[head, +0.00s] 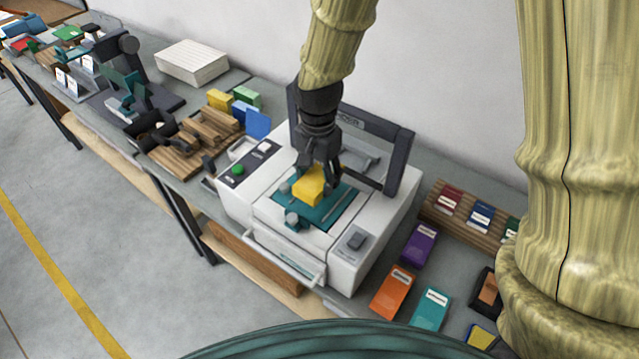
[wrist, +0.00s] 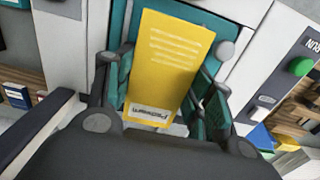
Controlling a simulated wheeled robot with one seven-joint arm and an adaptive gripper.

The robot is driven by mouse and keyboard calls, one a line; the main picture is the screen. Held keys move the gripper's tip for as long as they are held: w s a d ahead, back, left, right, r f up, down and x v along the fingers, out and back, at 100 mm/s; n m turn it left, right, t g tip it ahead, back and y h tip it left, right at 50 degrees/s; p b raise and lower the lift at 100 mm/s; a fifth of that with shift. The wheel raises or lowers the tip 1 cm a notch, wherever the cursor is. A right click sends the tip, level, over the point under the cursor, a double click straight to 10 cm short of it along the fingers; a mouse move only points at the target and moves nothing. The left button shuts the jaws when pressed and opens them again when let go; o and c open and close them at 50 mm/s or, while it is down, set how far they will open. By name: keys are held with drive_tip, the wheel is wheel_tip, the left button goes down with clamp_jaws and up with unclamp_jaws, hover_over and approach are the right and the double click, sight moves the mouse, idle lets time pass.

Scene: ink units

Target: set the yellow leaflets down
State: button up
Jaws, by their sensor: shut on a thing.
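The yellow leaflets (head: 310,186) are a small block with a white label, held over the teal bed (head: 340,212) of a white machine. In the wrist view the yellow leaflets (wrist: 168,62) fill the space between the fingers, label end towards me. My gripper (head: 318,172) is shut on them; it also shows in the wrist view (wrist: 165,95). The teal bed (wrist: 118,42) shows behind the leaflets. I cannot tell whether the leaflets touch the bed.
A raised dark frame (head: 400,160) stands at the machine's back. Purple (head: 420,244), orange (head: 393,291) and teal (head: 431,309) packs lie to the right. A wooden rack (head: 440,212) holds small packs. A wooden stand (head: 200,140) and paper stack (head: 192,60) are to the left.

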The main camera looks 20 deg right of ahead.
sight(319, 188)
drive_tip(key=shift+s+f+p, duration=0.3)
drive_tip(key=shift+s+f, duration=0.2)
drive_tip(key=shift+s, duration=0.25)
drive_tip(key=shift+w+f, duration=0.25)
drive_tip(key=shift+f, duration=0.4)
drive_tip(key=shift+w+f, duration=0.2)
drive_tip(key=shift+f, duration=0.4)
drive_tip(key=shift+s+r, duration=0.2)
drive_tip(key=shift+s, duration=0.15)
drive_tip(key=shift+w+f, duration=0.15)
drive_tip(key=shift+f, duration=0.1)
drive_tip(key=o, duration=1.1)
drive_tip(key=shift+w, duration=0.1)
drive_tip(key=shift+r, duration=0.1)
drive_tip(key=shift+r, duration=0.1)
drive_tip(key=shift+r+b, duration=1.65)
drive_tip(key=shift+r, duration=4.35)
